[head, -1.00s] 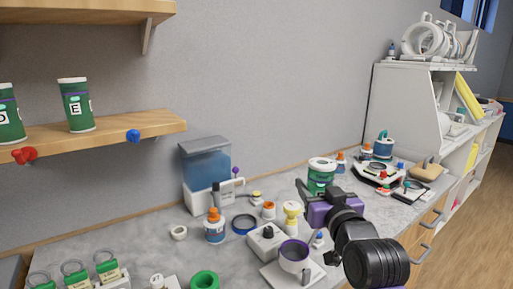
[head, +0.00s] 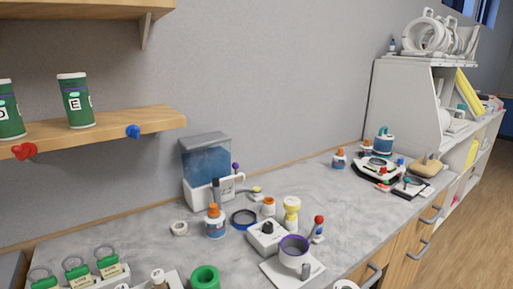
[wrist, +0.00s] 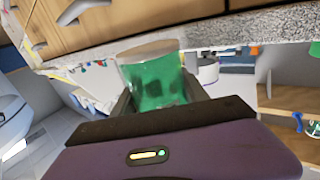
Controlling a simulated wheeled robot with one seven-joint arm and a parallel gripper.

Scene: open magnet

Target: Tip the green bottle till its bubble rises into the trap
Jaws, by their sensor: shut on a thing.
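In the wrist view my gripper (wrist: 158,92) is shut on the green bottle (wrist: 153,72), one dark finger at each side. The bottle is translucent green, with a paler, greyish band at its far end. Dark patches show on the green, but I cannot tell whether one is the bubble. I cannot make out the trap. The wrist picture is strongly turned, with the counter edge (wrist: 245,25) across its top, so the bottle's true tilt is unclear. Neither my gripper nor the held bottle shows in the head view.
Two green lettered canisters, one marked E (head: 75,102), stand on the wooden shelf (head: 110,132). Drawer handles stick out at the counter's front.

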